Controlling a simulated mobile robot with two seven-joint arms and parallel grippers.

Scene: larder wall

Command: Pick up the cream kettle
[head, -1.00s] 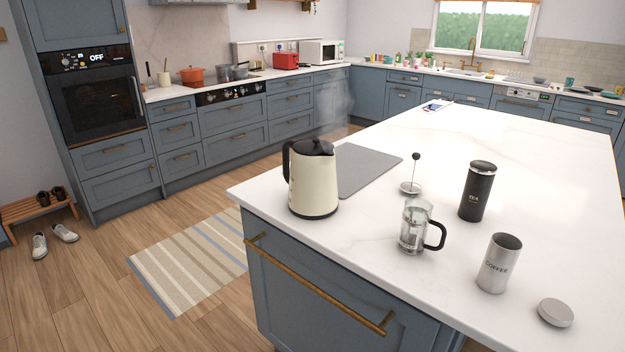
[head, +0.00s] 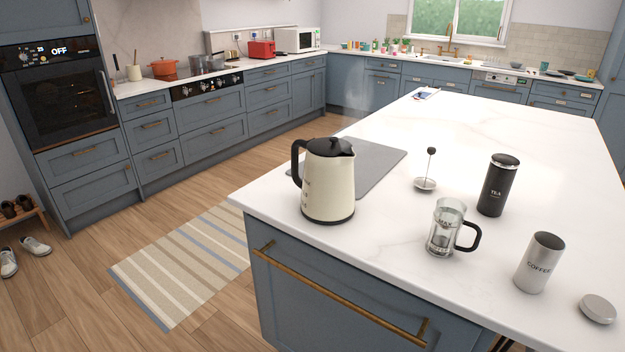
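The cream kettle (head: 328,184) stands upright on the white island worktop (head: 470,130), close to its near left corner. It has a black lid, a black base ring and a black handle on its left side, with its spout to the right. Faint steam shows above it. Neither of my grippers is in the head view.
A grey mat (head: 368,168) lies behind the kettle. To its right are a glass French press (head: 444,232), its plunger (head: 426,184), a black tea canister (head: 497,186), an open coffee canister (head: 539,262) and a round lid (head: 598,308). A brass rail (head: 335,296) runs along the island's front.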

